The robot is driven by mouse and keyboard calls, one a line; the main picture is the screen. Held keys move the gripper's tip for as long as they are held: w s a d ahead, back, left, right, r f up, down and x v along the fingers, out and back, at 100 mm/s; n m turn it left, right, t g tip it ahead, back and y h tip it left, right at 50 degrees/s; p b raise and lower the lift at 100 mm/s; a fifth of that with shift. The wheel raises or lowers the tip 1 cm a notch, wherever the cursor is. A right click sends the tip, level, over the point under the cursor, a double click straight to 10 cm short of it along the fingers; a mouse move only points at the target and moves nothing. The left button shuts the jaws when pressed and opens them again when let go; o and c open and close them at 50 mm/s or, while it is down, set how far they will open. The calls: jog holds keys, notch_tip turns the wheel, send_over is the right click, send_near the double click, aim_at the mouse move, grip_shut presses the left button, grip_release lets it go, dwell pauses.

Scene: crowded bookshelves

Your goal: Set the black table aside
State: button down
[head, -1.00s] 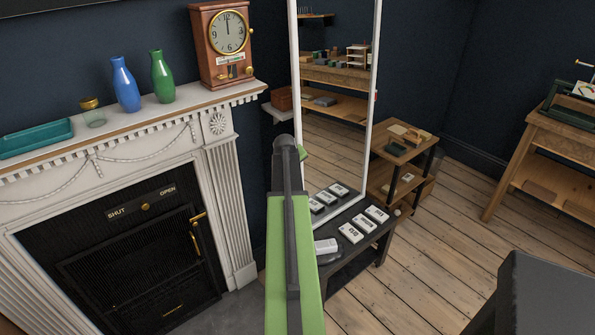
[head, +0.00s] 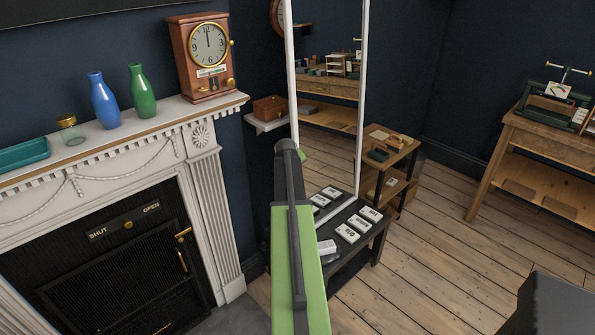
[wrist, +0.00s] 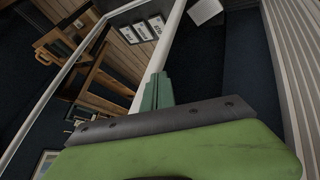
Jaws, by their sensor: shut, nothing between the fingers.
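The black table (head: 352,251) is low and dark, with several white labelled boxes (head: 348,233) on its top. It stands at the foot of a tall white-framed mirror, right of my arm in the head view. My arm hides its left end. My gripper (wrist: 157,92) shows in the wrist view as dark green fingers, shut and empty, in front of the mirror's white frame (wrist: 172,45). In the head view the gripper is mostly hidden behind my arm's end, above and left of the table, apart from it.
A white fireplace (head: 205,190) stands left, its mantel holding a blue vase (head: 103,102), green vase (head: 142,92) and clock (head: 203,55). A wooden side table (head: 388,160) stands behind the black table. A workbench (head: 540,140) is far right. Wooden floor (head: 440,240) between is clear.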

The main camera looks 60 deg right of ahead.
jog(key=shift+a, duration=0.15)
jog(key=s+a+r+p, duration=0.1)
jog(key=a+r+p, duration=0.7)
jog(key=a, duration=0.1)
jog(key=shift+s, duration=0.25)
